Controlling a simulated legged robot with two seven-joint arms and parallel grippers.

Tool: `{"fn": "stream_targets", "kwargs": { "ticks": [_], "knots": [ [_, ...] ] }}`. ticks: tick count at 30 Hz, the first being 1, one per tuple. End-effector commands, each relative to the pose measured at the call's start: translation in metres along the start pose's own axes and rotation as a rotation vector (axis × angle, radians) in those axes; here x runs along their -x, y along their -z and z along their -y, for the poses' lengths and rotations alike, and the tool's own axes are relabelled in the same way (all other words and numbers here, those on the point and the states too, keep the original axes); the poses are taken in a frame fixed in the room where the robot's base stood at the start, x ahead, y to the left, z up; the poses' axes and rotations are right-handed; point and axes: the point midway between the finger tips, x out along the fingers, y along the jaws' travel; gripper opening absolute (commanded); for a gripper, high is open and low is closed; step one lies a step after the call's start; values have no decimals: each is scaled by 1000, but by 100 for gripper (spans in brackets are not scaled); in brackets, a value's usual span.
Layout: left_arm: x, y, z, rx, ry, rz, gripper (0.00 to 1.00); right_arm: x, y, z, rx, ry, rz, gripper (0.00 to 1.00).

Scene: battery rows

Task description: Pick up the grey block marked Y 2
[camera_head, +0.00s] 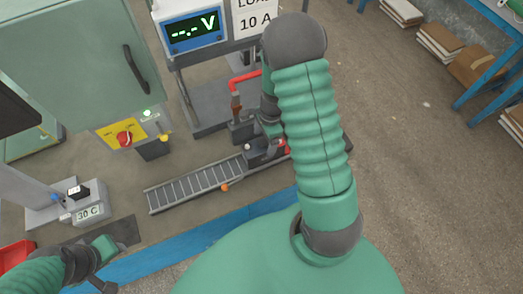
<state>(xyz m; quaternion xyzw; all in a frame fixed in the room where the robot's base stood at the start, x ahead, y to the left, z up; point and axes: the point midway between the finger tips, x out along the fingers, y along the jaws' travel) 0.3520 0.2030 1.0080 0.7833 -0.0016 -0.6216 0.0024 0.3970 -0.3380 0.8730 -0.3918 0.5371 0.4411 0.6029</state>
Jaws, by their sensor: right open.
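I cannot read a Y 2 mark on any block, so I cannot pick out the grey block so marked. My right gripper (274,140) is open and partly hidden behind my own arm. It is close to a dark block with a red part (262,156) at the right end of a ladder-like grey rack (195,185); I cannot tell whether they touch. My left gripper (108,268) is at the lower left, over a dark mat (122,231), away from the rack. Its jaws do not show clearly.
A meter showing "--.- V" (194,32) stands on a frame behind. A red-handled part (240,84) is beside my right forearm. A green cabinet (80,60), a panel with a red knob (122,136) and a "30 C" device (88,213) are at left. An orange ball (225,187) is beside the rack.

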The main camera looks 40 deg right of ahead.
Motion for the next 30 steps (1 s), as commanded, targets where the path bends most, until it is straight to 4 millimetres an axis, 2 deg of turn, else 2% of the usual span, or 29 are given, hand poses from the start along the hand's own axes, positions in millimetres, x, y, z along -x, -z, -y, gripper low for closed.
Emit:
{"fn": "stream_targets", "kwargs": {
  "ticks": [1,7,12,15,22,30],
  "knots": [
    [-2,0,0,0,0,0,36,-11,2,0,-3,-2,0,85],
    [-2,0,0,-1,0,-1,36,-32,1,-1,-1,0,-1,85],
    [0,0,0,-1,0,-1,36,-63,0,-2,-1,-1,-1,85],
    [0,0,0,-1,0,-1,36,-75,-1,-1,1,1,-2,85],
    [0,0,0,0,0,0,36,-77,1,0,2,2,-1,85],
    [0,0,0,-1,0,0,36,-77,1,0,2,2,-2,49]
  ]
}}
